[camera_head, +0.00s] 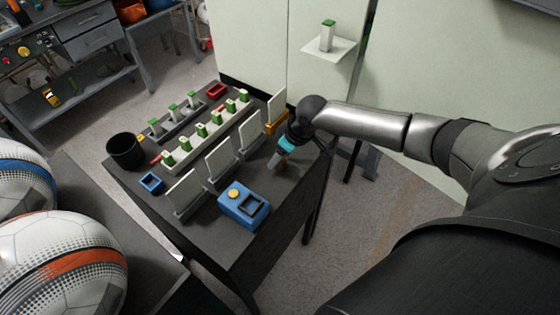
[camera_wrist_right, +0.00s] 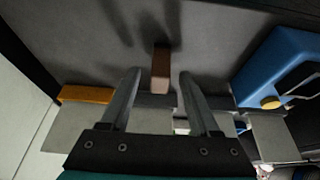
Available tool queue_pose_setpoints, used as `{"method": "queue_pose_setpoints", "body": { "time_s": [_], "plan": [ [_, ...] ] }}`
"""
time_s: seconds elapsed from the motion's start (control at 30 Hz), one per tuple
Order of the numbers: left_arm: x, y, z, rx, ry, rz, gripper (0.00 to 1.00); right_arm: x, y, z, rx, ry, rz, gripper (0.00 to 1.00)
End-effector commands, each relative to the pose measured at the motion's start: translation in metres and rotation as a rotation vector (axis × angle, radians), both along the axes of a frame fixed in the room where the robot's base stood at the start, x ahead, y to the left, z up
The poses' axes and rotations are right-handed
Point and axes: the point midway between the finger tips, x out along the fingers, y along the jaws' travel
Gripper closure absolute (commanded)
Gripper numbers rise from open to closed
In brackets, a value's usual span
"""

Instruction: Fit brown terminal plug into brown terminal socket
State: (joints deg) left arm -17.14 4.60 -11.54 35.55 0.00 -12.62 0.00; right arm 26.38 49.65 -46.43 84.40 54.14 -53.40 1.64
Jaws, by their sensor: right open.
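In the right wrist view a small brown block (camera_wrist_right: 161,70), which looks like the brown terminal plug, stands on the dark table top. My right gripper (camera_wrist_right: 159,76) is open, with one finger on each side of the block and a visible gap to both. In the head view my right gripper (camera_head: 275,161) points down at the right side of the table, and the block is hard to make out there. I cannot pick out a brown socket in either view. My left gripper is not in view.
A blue box (camera_head: 243,207) with a yellow button stands at the table's near edge. White upright panels (camera_head: 219,158), an orange block (camera_head: 277,123), green-and-white blocks (camera_head: 202,131), red and blue trays and a black cup (camera_head: 125,151) fill the table (camera_head: 235,245).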

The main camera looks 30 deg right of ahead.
Motion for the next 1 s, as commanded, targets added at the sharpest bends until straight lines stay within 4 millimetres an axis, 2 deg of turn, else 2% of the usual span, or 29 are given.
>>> {"method": "queue_pose_setpoints", "body": {
  "time_s": [0.2, 0.73, 1.0],
  "plan": [
    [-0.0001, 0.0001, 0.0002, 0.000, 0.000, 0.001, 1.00, 0.0004, 0.0000, 0.0002, 0.000, 0.000, 0.000, 0.39],
    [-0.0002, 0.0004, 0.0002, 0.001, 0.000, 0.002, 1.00, 0.0001, -0.0002, 0.0003, 0.000, 0.000, 0.000, 0.98],
    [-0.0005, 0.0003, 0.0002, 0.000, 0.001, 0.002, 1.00, 0.0001, -0.0002, 0.0003, 0.000, 0.000, 0.000, 1.00]
  ]
}}
